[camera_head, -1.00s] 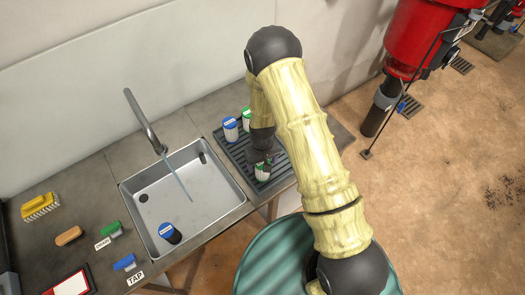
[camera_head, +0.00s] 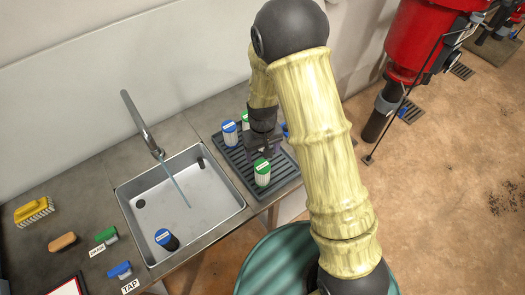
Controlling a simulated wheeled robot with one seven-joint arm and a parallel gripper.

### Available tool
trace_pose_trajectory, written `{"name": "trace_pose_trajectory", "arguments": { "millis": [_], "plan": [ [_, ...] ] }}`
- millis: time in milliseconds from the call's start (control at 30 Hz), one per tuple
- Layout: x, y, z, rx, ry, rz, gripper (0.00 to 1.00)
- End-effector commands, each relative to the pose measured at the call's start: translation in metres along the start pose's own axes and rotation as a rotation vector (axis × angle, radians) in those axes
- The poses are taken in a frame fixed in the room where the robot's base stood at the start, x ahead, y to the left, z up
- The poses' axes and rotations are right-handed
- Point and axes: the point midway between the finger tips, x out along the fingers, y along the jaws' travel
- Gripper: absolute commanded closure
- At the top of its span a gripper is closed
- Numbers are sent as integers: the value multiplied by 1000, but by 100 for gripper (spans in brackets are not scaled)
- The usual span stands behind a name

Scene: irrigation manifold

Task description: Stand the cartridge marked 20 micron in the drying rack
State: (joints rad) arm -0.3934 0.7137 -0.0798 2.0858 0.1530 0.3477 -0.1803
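The drying rack (camera_head: 238,170) is a dark ribbed tray right of the sink. A white cartridge with a green top (camera_head: 262,173) stands upright at its front. A blue-topped cartridge (camera_head: 229,132) and another green-topped one (camera_head: 246,120) stand at its back left. A blue bit of another item (camera_head: 284,129) shows behind my gripper. A dark cartridge with a blue top (camera_head: 166,239) is in the sink. The micron markings are too small to read. My gripper (camera_head: 263,150) points down just behind and above the front green-topped cartridge, fingers apart, seemingly holding nothing.
The sink (camera_head: 190,205) has a tap (camera_head: 143,125) with water running. A yellow brush (camera_head: 34,210), a tan sponge (camera_head: 62,242), a green valve handle (camera_head: 106,235) and a blue one (camera_head: 120,269) are on the counter at left. A teal drum (camera_head: 270,260) stands in front.

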Motion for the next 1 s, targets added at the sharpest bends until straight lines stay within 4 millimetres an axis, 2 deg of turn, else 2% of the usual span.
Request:
{"name": "trace_pose_trajectory", "arguments": {
  "millis": [567, 667, 767, 1000],
  "plan": [
    [-2, 1, 0, 3, 3, -1, 26],
    [-15, 7, 5, 23, 17, -2, 26],
    [-38, 20, 15, 63, 42, -4, 26],
    [-105, 58, 65, 195, 123, 1, 26]
  ]
}}
